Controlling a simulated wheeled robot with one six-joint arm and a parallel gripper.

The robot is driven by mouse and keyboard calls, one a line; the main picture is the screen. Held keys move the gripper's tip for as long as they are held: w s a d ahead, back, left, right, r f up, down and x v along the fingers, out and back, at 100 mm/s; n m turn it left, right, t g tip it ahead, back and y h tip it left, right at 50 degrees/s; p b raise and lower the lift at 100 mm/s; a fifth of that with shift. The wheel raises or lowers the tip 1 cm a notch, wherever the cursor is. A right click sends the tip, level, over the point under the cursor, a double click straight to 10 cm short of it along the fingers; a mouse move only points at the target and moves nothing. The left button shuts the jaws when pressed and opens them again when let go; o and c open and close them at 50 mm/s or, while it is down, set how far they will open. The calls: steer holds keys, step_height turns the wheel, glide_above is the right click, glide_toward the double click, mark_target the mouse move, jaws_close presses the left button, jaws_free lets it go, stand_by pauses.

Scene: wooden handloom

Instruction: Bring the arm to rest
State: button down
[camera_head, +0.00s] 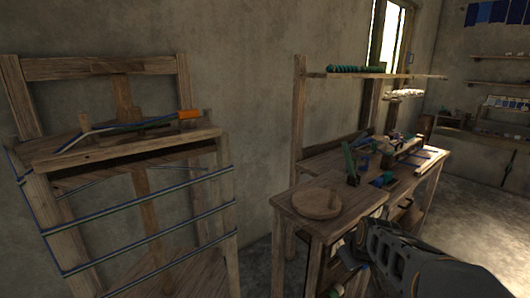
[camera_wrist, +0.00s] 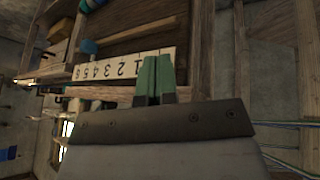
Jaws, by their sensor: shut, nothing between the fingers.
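My gripper (camera_wrist: 157,76) shows in the wrist view with its two green fingertips together, shut and empty. A pale strip with numbers (camera_wrist: 118,66) lies beyond the fingertips in that view; I cannot tell if they touch it. In the head view my arm enters at the lower right, in front of the workbench (camera_head: 285,197). The fingertips cannot be made out there.
A wooden loom frame (camera_head: 130,150) with blue cords stands at the left. A round wooden disc (camera_head: 317,203) and several small tools lie on the workbench. A shelf (camera_head: 400,76) is above it. Floor is open at the right.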

steer(key=s+a+r+m+g+p, duration=0.1)
steer(key=s+a+r+m+p, duration=0.1)
steer(key=s+r+p, duration=0.5)
steer(key=s+a+r+m+g+p, duration=0.1)
steer(key=s+a+r+p, duration=0.4)
steer(key=s+r+p, duration=0.2)
step_height(320, 180, up, 2)
steer(key=shift+s+r+m, duration=0.15)
steer(key=shift+s+m, duration=0.2)
steer(key=shift+m, duration=0.05)
